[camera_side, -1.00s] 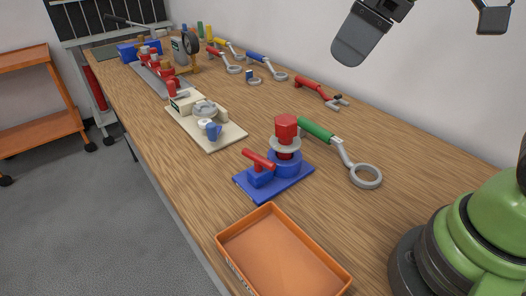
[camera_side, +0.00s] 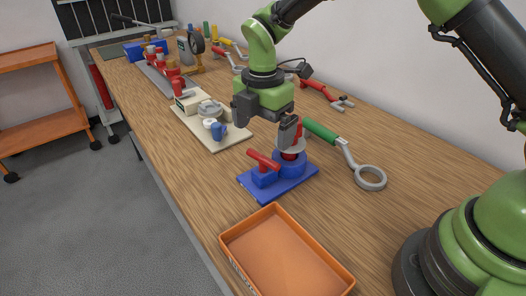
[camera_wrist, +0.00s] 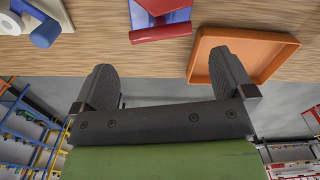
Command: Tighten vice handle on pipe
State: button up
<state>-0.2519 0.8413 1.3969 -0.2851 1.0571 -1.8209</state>
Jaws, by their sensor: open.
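The blue vice (camera_side: 276,184) stands on the wooden bench, and its red handle (camera_side: 262,159) slants across the left part of its base. My gripper (camera_side: 266,123) is open and empty above and behind the handle. In the wrist view, the handle (camera_wrist: 160,33) lies at the top edge, beyond my spread fingertips (camera_wrist: 165,75), with nothing between them. The fingers look apart from the handle.
An orange tray (camera_side: 228,243) sits at the front of the bench. A green-handled ring wrench (camera_side: 345,150) lies right of the vice. A beige board (camera_side: 215,146) with a blue-knobbed valve lies behind-left. Bare bench lies left of the vice.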

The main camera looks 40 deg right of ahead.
aim_at(263, 156)
notch_tip(263, 156, down, 6)
jog(key=shift+f, duration=0.15)
